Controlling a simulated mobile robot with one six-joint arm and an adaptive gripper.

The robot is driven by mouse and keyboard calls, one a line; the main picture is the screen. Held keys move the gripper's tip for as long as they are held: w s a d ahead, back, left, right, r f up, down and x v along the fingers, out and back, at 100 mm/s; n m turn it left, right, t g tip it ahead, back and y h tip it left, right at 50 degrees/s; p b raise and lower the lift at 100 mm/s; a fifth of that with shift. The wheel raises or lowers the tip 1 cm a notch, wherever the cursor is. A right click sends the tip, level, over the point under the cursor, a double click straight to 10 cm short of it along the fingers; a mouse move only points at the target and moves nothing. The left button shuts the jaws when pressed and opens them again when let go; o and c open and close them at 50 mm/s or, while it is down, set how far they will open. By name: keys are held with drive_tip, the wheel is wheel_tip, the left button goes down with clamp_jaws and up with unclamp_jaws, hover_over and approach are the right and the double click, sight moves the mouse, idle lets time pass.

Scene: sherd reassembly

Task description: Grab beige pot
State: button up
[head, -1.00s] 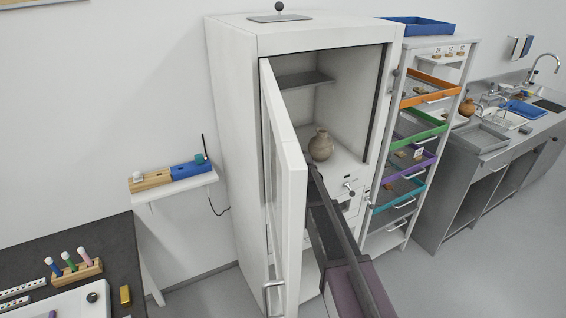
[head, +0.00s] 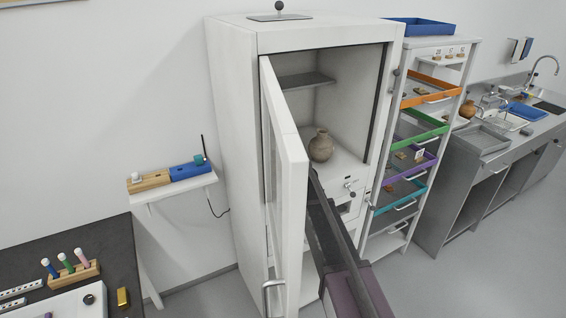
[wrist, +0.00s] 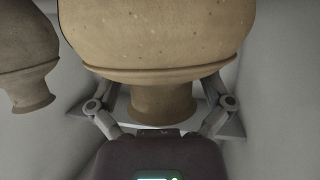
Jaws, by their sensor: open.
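The beige pot (wrist: 155,35) fills the upper middle of the wrist view, with its neck (wrist: 162,104) pointing down in the picture. My gripper (wrist: 160,108) is open, with one finger on each side of the pot's neck. I cannot tell whether either finger touches it. A darker grey-brown pot (wrist: 25,55) is at the left of the wrist view, outside the fingers. In the head view one brownish pot (head: 320,146) stands upright inside the white cabinet (head: 235,150). The cabinet's open door hides my gripper and the beige pot there.
The cabinet door (head: 290,180) stands open, close to the left of my arm. A dark shelf (head: 305,80) sits above inside the cabinet. A rack with coloured trays (head: 425,90) stands to the right. Pale inner walls are close on both sides in the wrist view.

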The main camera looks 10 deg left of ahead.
drive_tip(key=c, duration=1.2)
drive_tip(key=shift+r, duration=0.15)
wheel_tip(320, 180, up, 10)
drive_tip(key=p, duration=1)
drive_tip(key=shift+f, duration=0.2)
